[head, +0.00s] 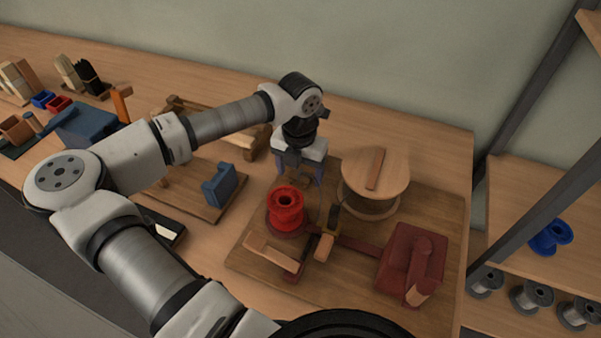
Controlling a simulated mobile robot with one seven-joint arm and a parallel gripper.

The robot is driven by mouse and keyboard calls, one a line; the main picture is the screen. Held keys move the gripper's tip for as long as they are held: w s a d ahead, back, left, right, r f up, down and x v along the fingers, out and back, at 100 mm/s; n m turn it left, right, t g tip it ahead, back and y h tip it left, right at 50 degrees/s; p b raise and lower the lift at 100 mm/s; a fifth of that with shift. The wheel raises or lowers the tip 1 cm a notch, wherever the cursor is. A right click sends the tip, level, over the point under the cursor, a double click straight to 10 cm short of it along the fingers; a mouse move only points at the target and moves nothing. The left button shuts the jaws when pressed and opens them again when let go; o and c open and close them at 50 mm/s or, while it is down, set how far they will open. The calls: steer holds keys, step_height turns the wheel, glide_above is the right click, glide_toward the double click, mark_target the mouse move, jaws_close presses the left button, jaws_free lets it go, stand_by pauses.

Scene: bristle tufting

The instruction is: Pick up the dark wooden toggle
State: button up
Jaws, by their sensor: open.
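My gripper (299,173) points down over the back of the brown board (250,262), behind the red spool, its fingers apart. A small dark brown wooden piece (301,181), which looks like the toggle, shows low between the fingers, partly hidden by them. I cannot tell whether the fingers touch it. A reddish-brown bar (375,168) lies on top of the pale round wooden reel (388,186), right of my gripper.
The red spool (286,206) stands just in front of my gripper. A dark red block fixture (411,259) and a wooden lever piece (273,252) are nearer the front. A blue block (219,185) is to the left.

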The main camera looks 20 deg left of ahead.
steer(key=shift+c, duration=0.3)
steer(key=c, duration=1)
